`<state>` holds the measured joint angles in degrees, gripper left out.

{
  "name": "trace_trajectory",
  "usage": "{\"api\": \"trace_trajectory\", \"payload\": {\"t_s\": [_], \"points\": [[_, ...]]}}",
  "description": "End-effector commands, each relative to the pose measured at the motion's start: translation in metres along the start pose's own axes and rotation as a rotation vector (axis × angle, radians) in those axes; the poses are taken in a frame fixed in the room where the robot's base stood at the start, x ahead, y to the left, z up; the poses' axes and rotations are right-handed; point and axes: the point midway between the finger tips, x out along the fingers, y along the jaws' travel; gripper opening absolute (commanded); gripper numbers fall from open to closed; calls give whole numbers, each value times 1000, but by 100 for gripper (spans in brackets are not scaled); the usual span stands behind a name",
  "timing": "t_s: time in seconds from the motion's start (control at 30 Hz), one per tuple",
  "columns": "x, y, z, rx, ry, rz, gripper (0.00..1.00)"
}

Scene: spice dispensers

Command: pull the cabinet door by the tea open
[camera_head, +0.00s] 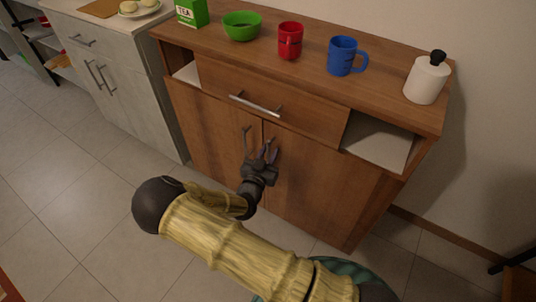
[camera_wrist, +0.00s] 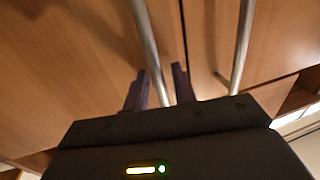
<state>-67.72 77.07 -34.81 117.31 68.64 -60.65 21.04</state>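The wooden cabinet has two lower doors with upright metal bar handles near the middle seam. In the head view, the left door (camera_head: 208,125) is on the side of the green tea box (camera_head: 191,12), and its handle (camera_head: 247,141) is left of my gripper. My gripper (camera_head: 268,154) is at the right door's handle (camera_head: 270,141). In the wrist view, a bar handle (camera_wrist: 148,40) runs between my two separated fingers (camera_wrist: 160,88), with small gaps showing. The other handle (camera_wrist: 242,40) is outside them. Both doors look shut.
A drawer (camera_head: 280,105) with a horizontal handle is above the doors. A green bowl (camera_head: 242,27), red mug (camera_head: 290,42), blue mug (camera_head: 342,57) and white bottle (camera_head: 426,80) stand on top. A pale cabinet (camera_head: 110,70) adjoins on the left. The floor (camera_head: 70,190) at front left is clear.

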Motion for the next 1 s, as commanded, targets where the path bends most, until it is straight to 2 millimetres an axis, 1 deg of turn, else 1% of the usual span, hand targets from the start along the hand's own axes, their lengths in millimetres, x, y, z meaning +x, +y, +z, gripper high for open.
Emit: {"api": "trace_trajectory", "payload": {"t_s": [0.2, 0.23, 0.33, 0.37, 0.57, 0.77, 0.87, 1.0], "points": [[0, 0, 0, 0, 0, 0, 26], [0, 0, 0, 0, 0, 0, 22], [1, 1, 0, 0, 0, 2, 3], [1, 1, 0, 0, 0, 1, 0], [-2, -2, 0, 0, 1, -4, 0], [-10, -4, -1, -1, 1, -24, 0], [-18, -4, -2, -3, 0, -46, 0], [-37, -5, -2, -5, -1, -102, 0]]}}
